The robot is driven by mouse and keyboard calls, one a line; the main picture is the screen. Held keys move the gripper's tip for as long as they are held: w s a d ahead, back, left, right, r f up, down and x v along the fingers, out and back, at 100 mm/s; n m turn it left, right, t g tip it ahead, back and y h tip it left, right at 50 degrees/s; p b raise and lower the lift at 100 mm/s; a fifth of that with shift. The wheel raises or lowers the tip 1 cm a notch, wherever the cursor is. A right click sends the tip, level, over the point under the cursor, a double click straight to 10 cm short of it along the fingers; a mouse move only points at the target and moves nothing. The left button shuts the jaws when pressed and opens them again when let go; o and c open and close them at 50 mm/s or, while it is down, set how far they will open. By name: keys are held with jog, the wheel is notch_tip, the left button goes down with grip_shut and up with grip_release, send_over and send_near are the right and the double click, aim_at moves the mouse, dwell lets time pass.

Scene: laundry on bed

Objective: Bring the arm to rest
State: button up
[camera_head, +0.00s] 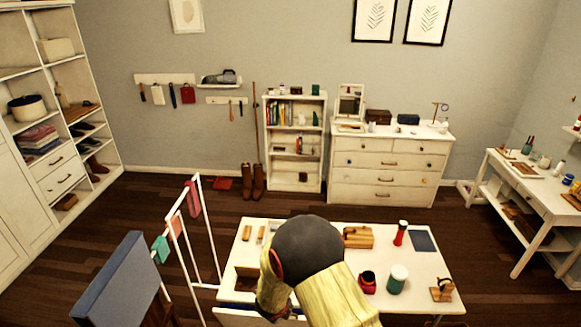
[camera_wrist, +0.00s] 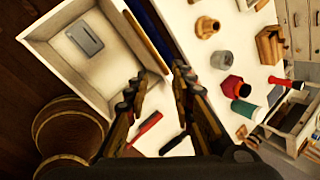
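My arm reaches over the white table (camera_head: 430,290) in the head view, with its dark joint and yellow link covering the table's middle. My gripper is hidden behind the arm there. In the wrist view my gripper (camera_wrist: 158,82) shows with its two fingers spread apart and nothing between the tips. An open pale box or drawer (camera_wrist: 60,50) lies to the left of the fingers. A flat grey item (camera_wrist: 84,39) is in it. A red-handled item (camera_wrist: 147,127) shows between the fingers, lower down and apart from them.
A red cup (camera_wrist: 232,86), a grey jar (camera_wrist: 220,60) and a wooden piece (camera_wrist: 207,27) stand right of the fingers. A green canister (camera_head: 397,279) stands on the table's right. A white rack (camera_head: 181,235) and blue panel (camera_head: 118,280) stand left. Dark floor is open behind.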

jog(key=s+d+r+m+g+h+b, duration=0.1)
jog(key=s+d+r+m+h+b, duration=0.15)
jog(key=s+d+r+m, duration=0.8)
jog(key=s+d+r+m+g+h+b, duration=0.1)
jog(key=d+m+g+b, duration=0.3)
jog(key=m, duration=1.3)
jog(key=s+d+r+m+t+y+b, duration=0.2)
jog(key=s+d+r+m+b, duration=0.1)
jog(key=s+m+b, duration=0.6)
jog(key=s+d+r+m+t+y+b, duration=0.2)
jog(key=s+d+r+m+t+b, duration=0.1)
jog(key=s+m+b, duration=0.6)
jog(key=shift+s+d+r+m+t+y+b, duration=0.3)
jog(key=shift+s+d+r+m+y+b, duration=0.1)
jog(key=shift+s+d+r+m, duration=0.25)
jog(key=shift+w, duration=0.1)
